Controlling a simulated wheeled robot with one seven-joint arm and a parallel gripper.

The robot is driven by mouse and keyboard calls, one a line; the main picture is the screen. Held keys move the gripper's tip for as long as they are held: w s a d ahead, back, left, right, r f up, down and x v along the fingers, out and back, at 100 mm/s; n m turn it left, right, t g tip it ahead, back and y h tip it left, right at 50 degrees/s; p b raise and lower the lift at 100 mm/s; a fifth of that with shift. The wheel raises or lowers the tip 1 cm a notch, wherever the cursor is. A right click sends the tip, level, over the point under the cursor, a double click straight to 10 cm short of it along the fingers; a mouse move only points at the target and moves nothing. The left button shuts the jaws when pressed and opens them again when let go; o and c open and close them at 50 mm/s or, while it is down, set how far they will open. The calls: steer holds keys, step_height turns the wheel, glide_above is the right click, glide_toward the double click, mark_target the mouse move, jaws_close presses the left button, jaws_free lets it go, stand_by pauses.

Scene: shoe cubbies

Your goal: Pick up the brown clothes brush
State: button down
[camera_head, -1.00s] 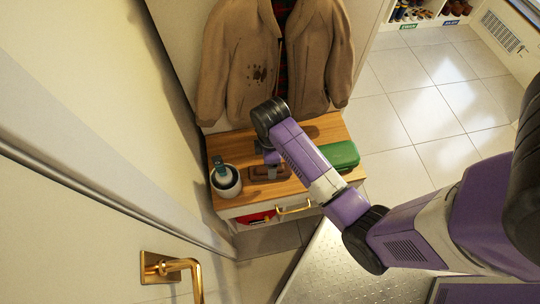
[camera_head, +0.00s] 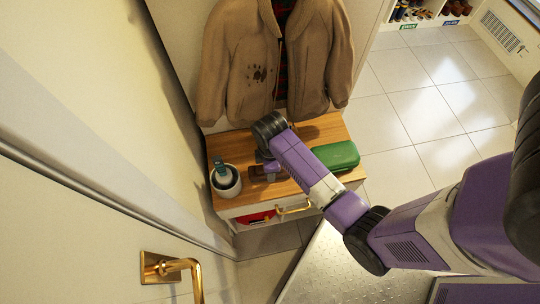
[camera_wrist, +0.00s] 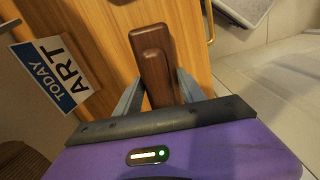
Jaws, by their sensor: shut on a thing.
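The brown clothes brush (camera_wrist: 154,62) lies on the wooden top of a small cabinet (camera_wrist: 100,25). In the wrist view it sits between the two grey fingers of my gripper (camera_wrist: 157,92), which are shut on it. In the head view the brush (camera_head: 258,174) shows only in part, beside my gripper (camera_head: 268,164) and below my wrist, which hides the rest. I cannot tell whether the brush still touches the wood.
A white pot (camera_head: 226,182) with a bottle stands left of the brush. A green case (camera_head: 338,156) lies to the right. A brown jacket (camera_head: 270,60) hangs behind. A sign (camera_wrist: 52,74) shows in the wrist view. The drawer with a brass handle (camera_head: 293,209) is slightly open.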

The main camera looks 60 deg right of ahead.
step_height(320, 180, up, 20)
steer(key=p, duration=0.5)
stand_by(0.3)
